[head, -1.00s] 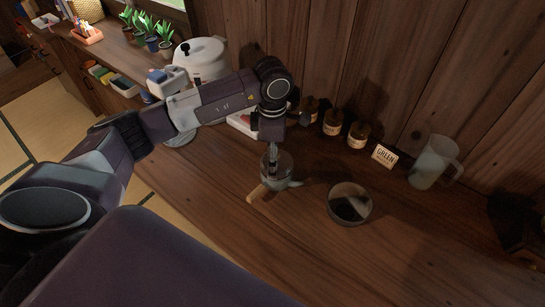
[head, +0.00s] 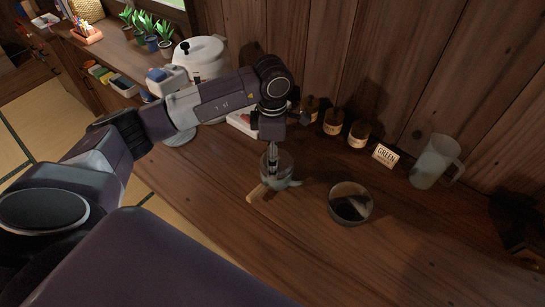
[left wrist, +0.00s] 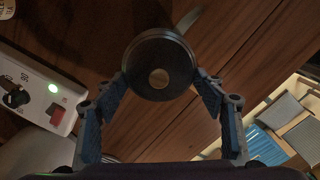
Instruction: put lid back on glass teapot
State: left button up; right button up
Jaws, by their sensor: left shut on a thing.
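The glass teapot (head: 285,166) stands on the wooden counter, with a light wooden handle (head: 257,193) toward the front left and a spout (head: 294,184) to the right. My left gripper (head: 271,168) points down at the teapot and overlaps it in the head view. In the left wrist view, my left gripper (left wrist: 164,88) is shut on a dark round lid (left wrist: 158,48) with a pale round centre. The lid hides most of the teapot there. I cannot tell whether the lid touches the teapot's rim. My right gripper is not in view.
A dark bowl (head: 350,204) stands to the right of the teapot. Brown jars (head: 333,121), a GREEN sign (head: 384,156) and a frosted pitcher (head: 434,162) line the wall. The front counter is clear.

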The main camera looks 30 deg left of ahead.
pick_arm(q)
jog(key=o, duration=1.7)
jog(key=shift+r+p, duration=1.9)
jog(key=shift+r, duration=1.65)
jog(key=shift+c, duration=0.3)
grip_shut()
